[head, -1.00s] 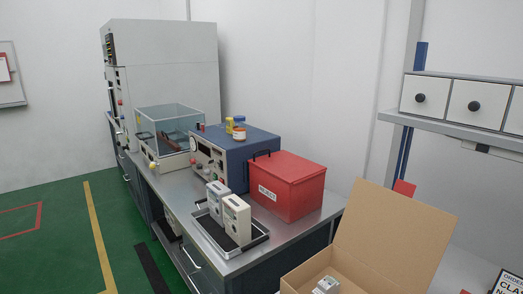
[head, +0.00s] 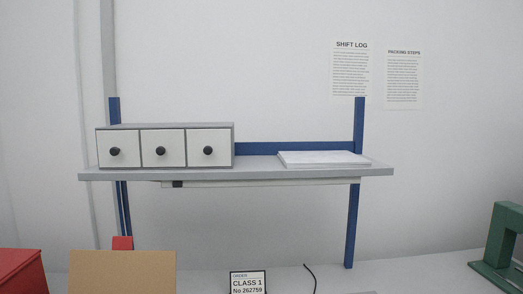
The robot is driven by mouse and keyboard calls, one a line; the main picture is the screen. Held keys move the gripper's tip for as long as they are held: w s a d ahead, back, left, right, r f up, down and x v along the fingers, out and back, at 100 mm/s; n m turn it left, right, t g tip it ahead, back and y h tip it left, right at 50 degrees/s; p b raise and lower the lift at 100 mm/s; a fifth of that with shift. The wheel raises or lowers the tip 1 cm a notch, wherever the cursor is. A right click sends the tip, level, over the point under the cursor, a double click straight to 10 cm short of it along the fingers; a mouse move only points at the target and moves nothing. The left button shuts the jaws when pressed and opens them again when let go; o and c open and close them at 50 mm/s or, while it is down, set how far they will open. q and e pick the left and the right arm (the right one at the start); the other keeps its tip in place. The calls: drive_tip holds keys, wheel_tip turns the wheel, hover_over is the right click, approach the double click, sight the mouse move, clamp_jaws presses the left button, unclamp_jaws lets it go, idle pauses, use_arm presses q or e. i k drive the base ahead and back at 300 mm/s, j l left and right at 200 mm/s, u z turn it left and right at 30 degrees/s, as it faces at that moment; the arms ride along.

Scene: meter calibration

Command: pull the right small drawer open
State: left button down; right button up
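The right small drawer (head: 209,148) is the rightmost of three white drawers in a grey cabinet on a wall shelf. It has a round black knob (head: 208,151) and its front looks flush with the others, so it appears shut. The middle drawer (head: 163,148) and the left drawer (head: 117,149) also look shut, each with a black knob. Neither of my grippers shows in the head view.
The shelf (head: 260,174) holds a stack of paper (head: 322,158) at right. Below are a cardboard flap (head: 122,273), a red box (head: 20,274), an order sign (head: 248,282) and a green frame (head: 499,245). The space before the drawers looks clear.

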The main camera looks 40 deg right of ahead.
sight(205, 147)
drive_tip(key=z, duration=0.8)
